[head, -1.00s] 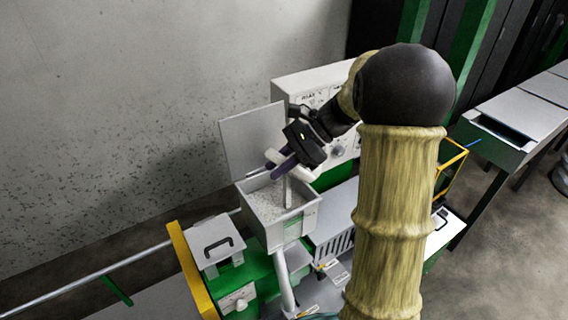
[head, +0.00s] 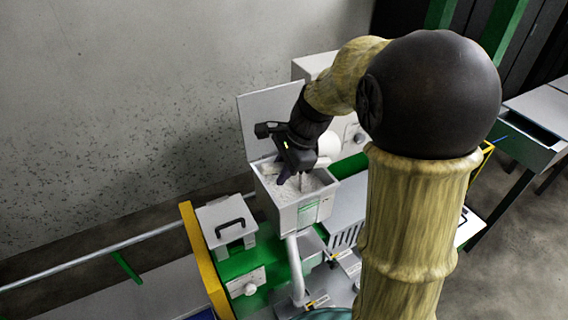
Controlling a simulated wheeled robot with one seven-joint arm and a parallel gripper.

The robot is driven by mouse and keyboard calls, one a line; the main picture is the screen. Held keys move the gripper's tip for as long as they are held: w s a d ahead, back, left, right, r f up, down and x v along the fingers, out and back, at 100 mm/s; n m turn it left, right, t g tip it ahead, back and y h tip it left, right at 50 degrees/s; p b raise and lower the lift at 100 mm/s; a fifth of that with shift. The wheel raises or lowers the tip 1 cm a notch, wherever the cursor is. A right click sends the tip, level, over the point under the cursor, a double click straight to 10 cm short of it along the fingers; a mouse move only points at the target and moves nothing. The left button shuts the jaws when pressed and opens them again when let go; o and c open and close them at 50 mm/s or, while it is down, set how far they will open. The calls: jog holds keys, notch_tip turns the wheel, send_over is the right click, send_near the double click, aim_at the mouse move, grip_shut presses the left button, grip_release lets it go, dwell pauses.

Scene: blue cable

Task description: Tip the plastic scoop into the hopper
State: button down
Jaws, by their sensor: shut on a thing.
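The hopper (head: 302,213) is an open light-grey box filled with pale granules, with its lid (head: 258,122) raised at the back. My gripper (head: 290,178) is black and points down over the hopper's opening, its dark fingers close to the granules. A white rounded piece that looks like the plastic scoop (head: 329,146) shows just right of the gripper, above the hopper's back right corner. The gripper is shut on the scoop. The gripper hides most of the scoop, so I cannot tell what is inside it.
A white control panel (head: 313,67) stands behind the hopper. A grey lidded box with a black handle (head: 228,226) sits at left on the green machine, beside a yellow frame (head: 205,258). A slanting pipe (head: 296,268) runs below the hopper. My arm covers much of the right side.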

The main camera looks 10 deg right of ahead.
jog(key=shift+s+a+f+t+h+p, duration=0.15)
jog(key=shift+a+f+h+p, duration=0.1)
jog(key=shift+f+h, duration=0.3)
jog(key=shift+s+a+f+t+h+p, duration=0.15)
jog(key=shift+a+f+h, duration=0.15)
jog(key=shift+f, duration=0.35)
jog(key=shift+w+a+f+n+t+h+p, duration=0.1)
jog(key=shift+f+n+t+h+p, duration=0.3)
jog(key=shift+f+h+p, duration=0.9)
jog(key=shift+f+h+b, duration=0.25)
jog(key=shift+f+b, duration=0.1)
jog(key=shift+f, duration=0.1)
